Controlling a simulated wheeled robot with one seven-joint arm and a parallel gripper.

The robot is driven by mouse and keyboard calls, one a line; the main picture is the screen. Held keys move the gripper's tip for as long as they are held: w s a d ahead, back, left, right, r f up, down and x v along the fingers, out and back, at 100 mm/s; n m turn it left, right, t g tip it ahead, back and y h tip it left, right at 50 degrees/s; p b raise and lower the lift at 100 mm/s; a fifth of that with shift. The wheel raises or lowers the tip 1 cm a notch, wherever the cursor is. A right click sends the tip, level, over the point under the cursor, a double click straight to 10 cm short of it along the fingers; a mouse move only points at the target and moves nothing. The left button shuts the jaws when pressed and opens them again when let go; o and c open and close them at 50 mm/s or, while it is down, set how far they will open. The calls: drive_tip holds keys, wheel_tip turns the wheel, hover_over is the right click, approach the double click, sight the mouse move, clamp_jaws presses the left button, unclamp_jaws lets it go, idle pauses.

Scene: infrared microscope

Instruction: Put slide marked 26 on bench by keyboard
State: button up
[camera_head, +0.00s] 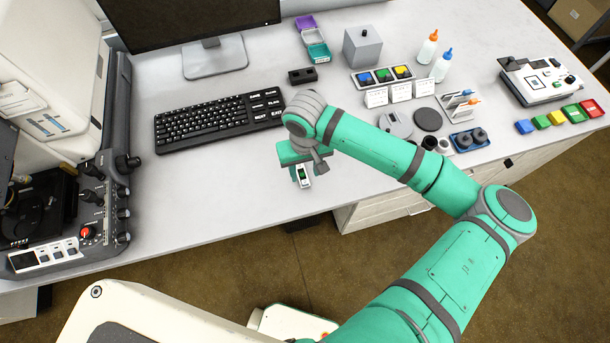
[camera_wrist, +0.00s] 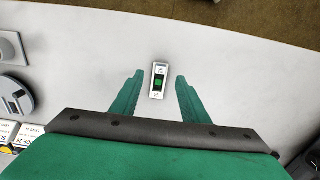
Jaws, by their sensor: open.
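A small slide (camera_head: 304,175) with white ends and a dark middle bearing a green patch lies on the white bench, near its front edge and just front-right of the black keyboard (camera_head: 219,118). The slide also shows in the wrist view (camera_wrist: 158,80), ahead of and between the fingertips. Its label is too small to read. My gripper (camera_wrist: 158,88) is open, with a green finger on either side of the slide and a gap on both sides. In the head view my gripper (camera_head: 301,168) is above the slide, partly hidden by my wrist.
A microscope (camera_head: 50,150) stands at the left. A monitor (camera_head: 190,15) is behind the keyboard. Button blocks (camera_head: 383,77), bottles (camera_head: 428,47) and a blue holder (camera_head: 469,139) stand to the right. Bare bench lies in front of the keyboard.

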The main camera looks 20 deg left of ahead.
wheel_tip(320, 180, up, 8)
drive_tip(key=f, duration=0.1)
drive_tip(key=s+a+r+t+y, duration=0.1)
drive_tip(key=a+r+y, duration=0.25)
drive_tip(key=a, duration=0.65)
drive_tip(key=a+r+y, duration=0.3)
drive_tip(key=a+y, duration=0.2)
drive_tip(key=a, duration=0.5)
drive_tip(key=w+a+r+m+t+y, duration=0.3)
drive_tip(key=a+r+t+y, duration=0.3)
drive_tip(key=r, duration=0.3)
drive_tip(key=m+t+h, duration=1)
hover_over(305, 180)
drive_tip(key=s+a, duration=0.3)
drive_tip(key=a, duration=0.2)
wheel_tip(305, 180, down, 15)
drive_tip(key=s+d+f+n+h, duration=0.2)
drive_tip(key=s+d+n, duration=0.1)
drive_tip(key=s+d, duration=0.5)
drive_tip(key=s+d+f+n+g+h, duration=0.1)
drive_tip(key=s+d+f+n+h, duration=0.1)
drive_tip(key=s+d, duration=0.7)
drive_tip(key=s+f+n, duration=0.1)
drive_tip(key=s, duration=0.4)
drive_tip(key=shift+f+g, duration=0.2)
drive_tip(key=shift+g, duration=0.1)
